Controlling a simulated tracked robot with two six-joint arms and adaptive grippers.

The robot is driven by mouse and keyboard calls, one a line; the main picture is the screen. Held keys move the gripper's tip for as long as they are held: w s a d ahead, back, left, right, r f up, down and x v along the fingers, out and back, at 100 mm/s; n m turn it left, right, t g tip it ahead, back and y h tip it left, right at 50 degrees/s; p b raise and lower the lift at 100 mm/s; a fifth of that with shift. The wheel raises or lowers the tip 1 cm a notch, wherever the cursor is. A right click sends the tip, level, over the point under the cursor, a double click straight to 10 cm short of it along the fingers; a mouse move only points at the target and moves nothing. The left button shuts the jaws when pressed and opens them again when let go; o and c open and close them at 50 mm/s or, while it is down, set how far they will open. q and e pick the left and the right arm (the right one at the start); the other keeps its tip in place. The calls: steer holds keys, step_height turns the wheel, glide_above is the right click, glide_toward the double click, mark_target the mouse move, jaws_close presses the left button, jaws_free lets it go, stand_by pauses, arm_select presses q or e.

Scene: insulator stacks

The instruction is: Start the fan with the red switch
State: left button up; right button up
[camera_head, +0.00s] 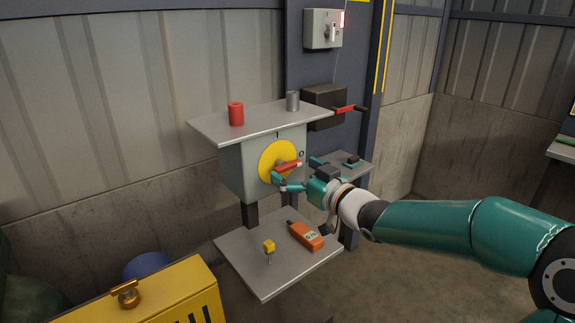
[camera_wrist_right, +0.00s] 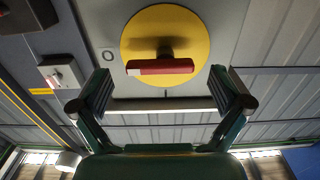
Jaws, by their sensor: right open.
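The red switch handle (camera_head: 288,167) sits on a round yellow disc (camera_head: 266,160) on the front of a grey box (camera_head: 238,168). An O mark is at the disc's upper right. The handle points right, slightly upward. In the right wrist view the red handle (camera_wrist_right: 160,66) lies across the yellow disc (camera_wrist_right: 142,40), close ahead and between the spread fingers. My right gripper (camera_head: 296,171) is open at the handle; it also shows in the wrist view (camera_wrist_right: 165,92). I cannot tell whether a finger touches the handle. No fan is visible. My left gripper is out of view.
A red can (camera_head: 236,114) and a grey cylinder (camera_head: 292,101) stand on the top plate (camera_head: 265,120). An orange device (camera_head: 306,236) and a yellow-headed item (camera_head: 269,247) are on the lower shelf (camera_head: 262,280). A dark box with a red lever (camera_head: 350,108) is behind. A yellow case (camera_head: 170,295) stands at front left.

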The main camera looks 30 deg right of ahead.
steer(key=shift+w+a, duration=0.1)
steer(key=shift+w, duration=1.15)
steer(key=c, duration=1.2)
